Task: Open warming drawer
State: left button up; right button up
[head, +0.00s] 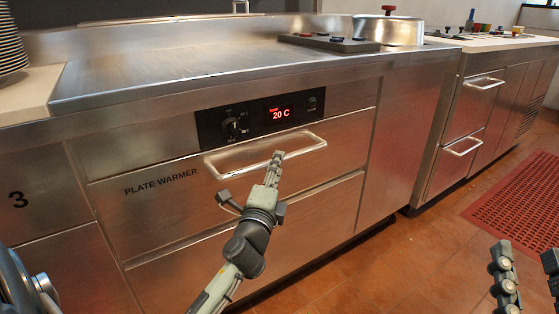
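The warming drawer (150,215) is the steel front marked "PLATE WARMER" under a black control panel (262,118) reading 20 C. It looks shut and flush with the cabinet. Its handle (230,162) is a horizontal steel bar. My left gripper (275,166) is in front of the drawer, with its fingertips at the right part of the bar. The fingers overlap in this view, so I cannot tell whether they touch or enclose it. My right gripper (526,252) is at the lower right corner, fingers apart and empty, away from the drawer.
The steel counter (170,66) above is mostly clear. A pot (388,30) stands at the back right. A red mat (520,203) lies on the brown floor.

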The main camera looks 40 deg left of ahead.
pick_arm(q)
jog(key=shift+x, duration=1.65)
jog(key=shift+c, duration=0.5)
jog(key=shift+f, duration=0.1)
grip_shut()
